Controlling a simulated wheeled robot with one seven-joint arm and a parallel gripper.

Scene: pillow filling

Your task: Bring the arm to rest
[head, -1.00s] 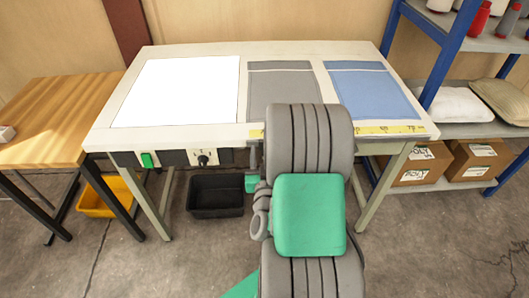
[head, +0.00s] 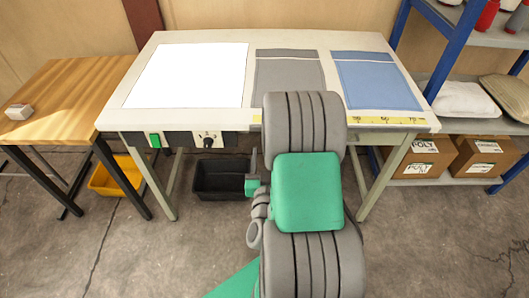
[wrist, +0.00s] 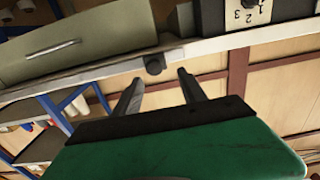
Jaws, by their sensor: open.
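My gripper (wrist: 160,95) shows in the wrist view with its two dark fingers apart and nothing between them. Beyond the fingers are the table's edge and underside, seen tilted. In the head view my grey and green arm stands in front of the work table (head: 190,37), and the gripper is mostly hidden behind it. A small part with a green piece shows at the arm's left, just below the table's front edge.
A white sheet (head: 188,75), a grey cover (head: 288,72) and a blue cover (head: 375,82) lie on the table. A black bin (head: 222,180) is under it. A wooden bench (head: 65,95) stands left, a blue-framed shelf (head: 447,65) right. The floor in front is clear.

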